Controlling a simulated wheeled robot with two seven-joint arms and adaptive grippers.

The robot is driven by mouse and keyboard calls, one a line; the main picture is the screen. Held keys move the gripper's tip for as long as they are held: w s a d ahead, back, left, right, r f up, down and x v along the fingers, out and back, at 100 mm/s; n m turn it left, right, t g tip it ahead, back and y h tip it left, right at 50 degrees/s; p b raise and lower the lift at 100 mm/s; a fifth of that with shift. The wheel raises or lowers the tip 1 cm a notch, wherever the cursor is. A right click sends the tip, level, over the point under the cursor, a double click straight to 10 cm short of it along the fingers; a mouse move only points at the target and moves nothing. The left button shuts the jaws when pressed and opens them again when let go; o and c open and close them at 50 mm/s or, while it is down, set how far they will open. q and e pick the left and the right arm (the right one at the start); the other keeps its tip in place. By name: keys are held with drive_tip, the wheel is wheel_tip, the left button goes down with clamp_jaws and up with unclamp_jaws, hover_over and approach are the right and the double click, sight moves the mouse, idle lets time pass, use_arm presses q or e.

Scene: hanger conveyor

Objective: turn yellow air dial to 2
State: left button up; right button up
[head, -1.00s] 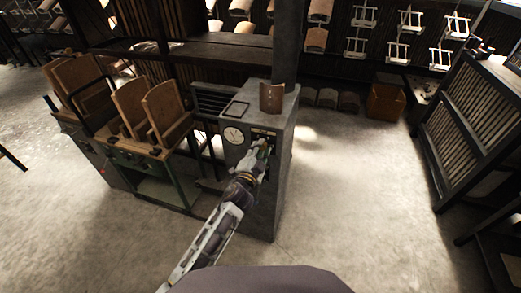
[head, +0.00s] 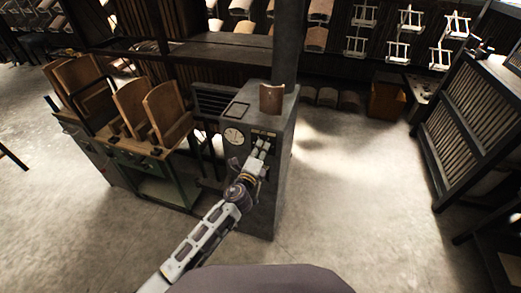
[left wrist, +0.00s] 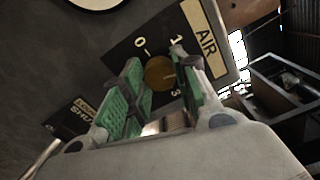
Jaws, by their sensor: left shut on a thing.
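The yellow air dial (left wrist: 157,73) is a round, brass-coloured knob on a dark plate marked AIR (left wrist: 206,38) in the left wrist view. The numbers 0, 1 and 3 show around it; a finger seems to cover the place between 1 and 3. A thin line on the knob points right, towards that finger. My left gripper (left wrist: 156,80), with green pads, is shut on the dial, one finger on each side. In the head view the left gripper (head: 262,145) is at the front of the grey cabinet (head: 262,205) and hides the dial. My right gripper is out of view.
A round white gauge (head: 234,137) is left of the gripper on the cabinet. A wooden piece (head: 271,98) stands on the cabinet top. A green-framed cart (head: 160,190) with wooden chair parts is to the left. The floor to the right is clear.

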use_arm(q)
drive_tip(key=shift+m, duration=0.7)
drive_tip(key=shift+f+m+p, duration=0.1)
drive_tip(key=shift+m+p, duration=0.2)
drive_tip(key=shift+m, duration=0.4)
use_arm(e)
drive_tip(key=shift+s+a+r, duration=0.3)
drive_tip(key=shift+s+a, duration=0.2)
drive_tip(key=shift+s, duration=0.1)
use_arm(q)
drive_tip(key=o, duration=1)
drive_tip(key=shift+o, duration=0.2)
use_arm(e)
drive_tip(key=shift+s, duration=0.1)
use_arm(q)
drive_tip(key=shift+s, duration=0.15)
drive_tip(key=v, duration=1.1)
drive_tip(key=shift+s, duration=0.3)
drive_tip(key=shift+a, duration=0.15)
